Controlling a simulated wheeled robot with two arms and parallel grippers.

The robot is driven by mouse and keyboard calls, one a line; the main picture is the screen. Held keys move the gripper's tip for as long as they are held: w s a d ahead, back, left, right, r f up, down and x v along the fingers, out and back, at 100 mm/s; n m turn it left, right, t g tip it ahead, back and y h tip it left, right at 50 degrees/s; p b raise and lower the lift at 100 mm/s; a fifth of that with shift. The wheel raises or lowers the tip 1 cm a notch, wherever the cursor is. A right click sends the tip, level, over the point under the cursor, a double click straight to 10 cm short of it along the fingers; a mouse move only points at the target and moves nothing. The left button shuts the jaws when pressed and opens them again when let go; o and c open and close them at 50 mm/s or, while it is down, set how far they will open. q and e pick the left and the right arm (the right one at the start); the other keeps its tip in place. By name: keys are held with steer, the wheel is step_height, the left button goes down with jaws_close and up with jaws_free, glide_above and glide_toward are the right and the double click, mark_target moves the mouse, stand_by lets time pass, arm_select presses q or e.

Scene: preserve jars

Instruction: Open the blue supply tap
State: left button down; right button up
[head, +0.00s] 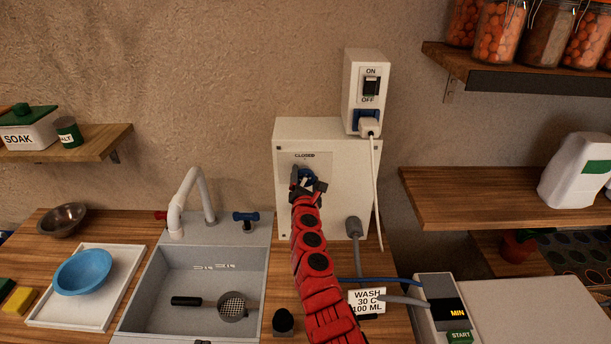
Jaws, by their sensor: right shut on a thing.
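The blue supply tap (304,177) sits on the pale wall panel (346,160), just below a label reading CLOSED. The right gripper, at the end of my red arm, is shut on the tap's handle. How far the handle is turned is hard to tell. My left gripper is not in view.
A sink (205,290) with a white spout and a smaller blue-handled tap (246,217) lies left of my arm. A power switch box (365,85) with a plugged cable is above right. A wash card (367,301) and machine (440,308) stand at lower right.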

steer(key=shift+a+f+n+p, duration=0.15)
steer(key=shift+n+p, duration=0.2)
steer(key=shift+n, duration=1.95)
steer(key=o, duration=1.3)
steer(key=shift+s, duration=0.1)
steer(key=shift+s+p, duration=0.6)
steer(key=shift+p, duration=0.15)
steer(key=shift+s+p, duration=1.3)
steer(key=shift+s, duration=6.7)
